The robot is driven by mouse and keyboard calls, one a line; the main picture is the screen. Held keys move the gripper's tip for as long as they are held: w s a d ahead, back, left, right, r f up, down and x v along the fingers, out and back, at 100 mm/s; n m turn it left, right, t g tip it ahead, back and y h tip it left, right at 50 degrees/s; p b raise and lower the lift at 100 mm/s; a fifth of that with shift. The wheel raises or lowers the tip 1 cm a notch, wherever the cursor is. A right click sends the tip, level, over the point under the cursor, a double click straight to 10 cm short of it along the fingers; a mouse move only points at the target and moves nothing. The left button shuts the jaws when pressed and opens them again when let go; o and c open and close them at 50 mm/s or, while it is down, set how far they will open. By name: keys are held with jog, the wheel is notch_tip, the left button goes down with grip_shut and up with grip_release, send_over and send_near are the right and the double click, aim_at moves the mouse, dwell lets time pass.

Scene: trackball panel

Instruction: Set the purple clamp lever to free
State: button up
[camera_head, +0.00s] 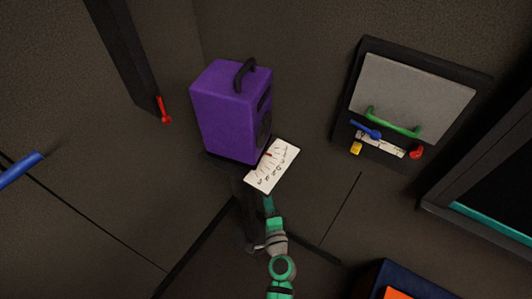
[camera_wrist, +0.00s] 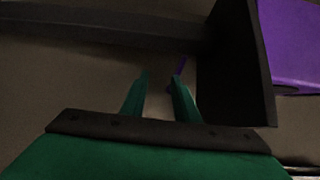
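The purple clamp lever (camera_wrist: 182,66) shows in the wrist view as a thin purple strip at the tip of the right finger, partly hidden by it. I cannot tell whether they touch. My gripper (camera_wrist: 162,76) is open, with a gap between its two green fingers. The lever does not show in the head view. There, my teal arm reaches up from the bottom to below the white marked card, and the fingertips are hidden.
A purple box (camera_head: 230,118) with a black handle stands beside the white card (camera_head: 272,166). In the wrist view a dark plate (camera_wrist: 238,65) stands close right of the fingers. A red lever (camera_head: 163,110) is at left. A panel (camera_head: 415,85) with a green handle is at right.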

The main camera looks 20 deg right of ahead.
jog(key=w+d+r, duration=0.2)
jog(key=w, duration=0.5)
jog(key=w+d+r+m+t, duration=0.1)
jog(key=w+d+r, duration=0.1)
jog(key=w, duration=0.5)
jog(key=shift+w+d+m, duration=0.15)
jog(key=shift+d+m, duration=0.15)
jog(key=shift+d, duration=0.15)
grip_shut()
jog(key=shift+a, duration=0.1)
jog(key=shift+f, duration=0.1)
dwell(0.7)
